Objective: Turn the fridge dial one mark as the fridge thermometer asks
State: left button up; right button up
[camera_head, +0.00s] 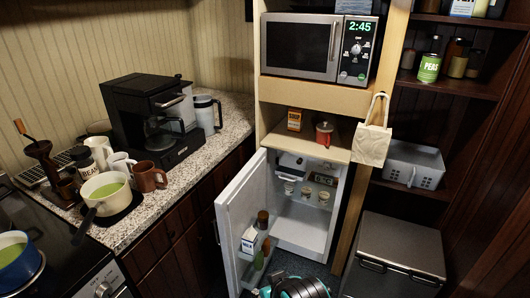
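The small white fridge (303,222) stands open below the microwave shelf, its door (232,230) swung out to the left. A pale control box (291,160) is at the top inside; a small round dark spot on it may be the dial, too small to read. A dark thermometer display (323,179) is at the upper right inside; its reading is not legible. Several small cups (306,192) stand on the fridge's upper shelf. No gripper is clearly seen; dark and teal machine parts at the bottom edge in front of the fridge show no fingertips.
A milk carton (249,240) and bottles (262,220) sit in the door racks. The counter (204,152) at left holds a coffee maker (150,115), mugs and a pot. A metal bin (402,245) stands right of the fridge. A tote bag (372,143) hangs beside the shelf.

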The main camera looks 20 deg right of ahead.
aim_at(327, 166)
jog(key=z, duration=1.2)
